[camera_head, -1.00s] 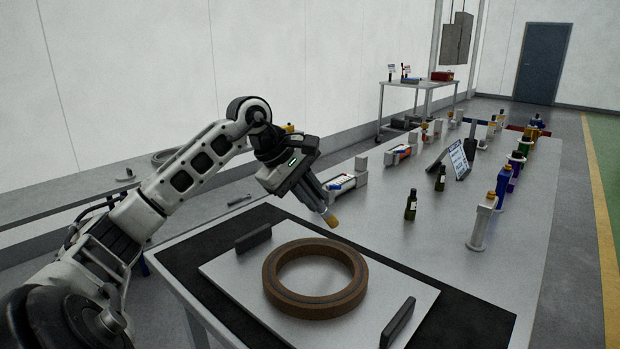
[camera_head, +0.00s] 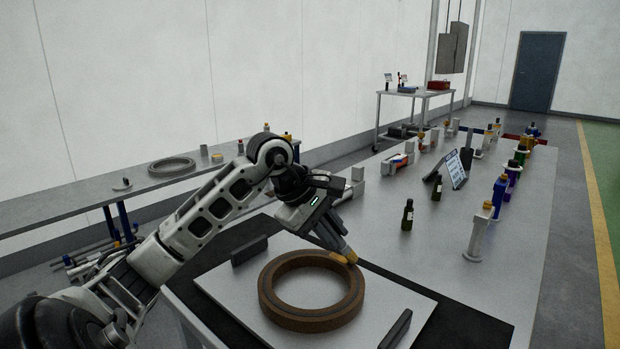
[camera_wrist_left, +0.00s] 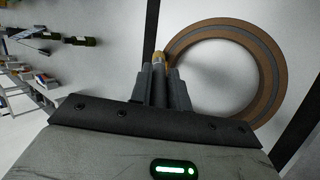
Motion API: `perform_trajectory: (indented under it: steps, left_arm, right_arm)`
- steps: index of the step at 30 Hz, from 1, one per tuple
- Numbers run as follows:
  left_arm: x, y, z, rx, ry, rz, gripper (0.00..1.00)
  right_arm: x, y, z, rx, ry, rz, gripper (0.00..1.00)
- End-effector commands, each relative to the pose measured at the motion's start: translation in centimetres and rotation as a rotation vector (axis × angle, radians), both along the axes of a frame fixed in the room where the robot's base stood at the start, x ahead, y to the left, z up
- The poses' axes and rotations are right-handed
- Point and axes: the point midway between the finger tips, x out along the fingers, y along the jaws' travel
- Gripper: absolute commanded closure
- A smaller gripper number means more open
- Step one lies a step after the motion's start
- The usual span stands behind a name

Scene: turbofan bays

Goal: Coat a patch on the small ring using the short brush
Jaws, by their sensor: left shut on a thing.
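A brown ring (camera_head: 272,300) with a darker band lies flat on a pale plate on the table; it also shows in the left wrist view (camera_wrist_left: 268,75). My left gripper (camera_head: 338,248) is shut on a short brush with a yellowish tip (camera_head: 350,257). In the left wrist view the brush (camera_wrist_left: 159,62) stands between the fingers (camera_wrist_left: 165,85), its tip at the ring's edge. The tip appears at the ring's far right rim; I cannot tell whether it touches. My right gripper is not in view.
The pale plate (camera_head: 225,290) has two dark handles (camera_head: 249,250) (camera_head: 395,329) and sits on a black mat. Dark bottles (camera_head: 407,214), a tilted sign (camera_head: 457,172) and several holders with coloured items stand farther back.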

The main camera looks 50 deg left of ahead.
Motion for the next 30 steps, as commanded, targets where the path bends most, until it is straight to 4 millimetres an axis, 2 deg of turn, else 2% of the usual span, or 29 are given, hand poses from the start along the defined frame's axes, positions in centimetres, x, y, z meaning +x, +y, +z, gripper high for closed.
perform_trajectory:
  steps: [3, 4, 10, 27, 30]
  left_arm:
    - [0.0, -0.6, 0.6, -0.009, 0.002, 0.000, 1.00]
    - [0.0, -0.2, 0.0, -0.002, 0.002, 0.001, 1.00]
    - [0.1, 1.0, -0.2, 0.001, 0.003, -0.001, 1.00]
    - [0.4, 5.3, -0.1, 0.001, 0.001, -0.009, 1.00]
    - [0.3, 5.5, 1.6, 0.003, -0.003, -0.010, 1.00]
  right_arm:
    - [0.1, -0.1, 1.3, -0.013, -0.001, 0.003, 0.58]
    - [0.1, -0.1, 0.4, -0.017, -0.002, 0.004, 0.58]
    - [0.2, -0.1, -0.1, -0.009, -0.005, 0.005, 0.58]
    - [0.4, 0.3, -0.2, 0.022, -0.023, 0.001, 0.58]
    - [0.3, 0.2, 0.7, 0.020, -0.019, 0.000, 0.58]
